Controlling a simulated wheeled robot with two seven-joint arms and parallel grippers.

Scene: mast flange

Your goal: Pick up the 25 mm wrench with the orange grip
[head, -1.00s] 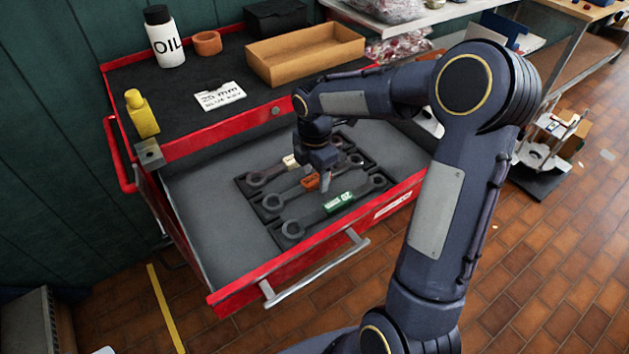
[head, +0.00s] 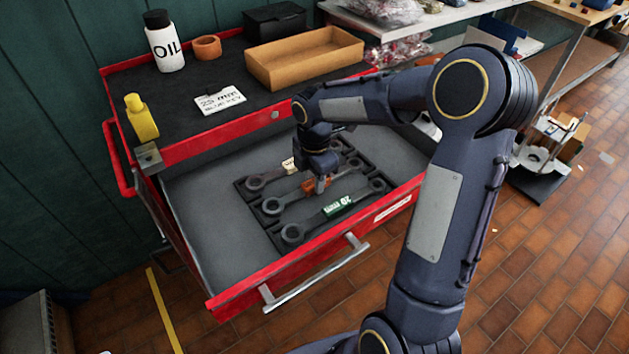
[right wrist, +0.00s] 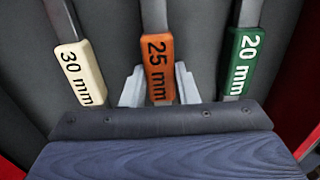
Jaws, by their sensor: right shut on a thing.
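The 25 mm wrench has an orange grip (right wrist: 157,62) marked "25 mm" in the right wrist view. It lies in the middle of three wrenches in a dark holder in the open drawer, and its orange grip (head: 309,186) partly shows in the head view. My right gripper (head: 321,186) is down at this wrench, its fingers (right wrist: 160,88) on both sides of the orange grip, shut on it. The 30 mm wrench with a cream grip (right wrist: 80,72) lies on one side and the 20 mm wrench with a green grip (right wrist: 239,62) on the other. My left gripper is not in view.
The red drawer (head: 240,292) is open, its left part bare. On the cart top stand an oil bottle (head: 164,42), an orange ring (head: 207,47), a cardboard tray (head: 300,58), a yellow bottle (head: 141,117) and a handwritten card (head: 220,99).

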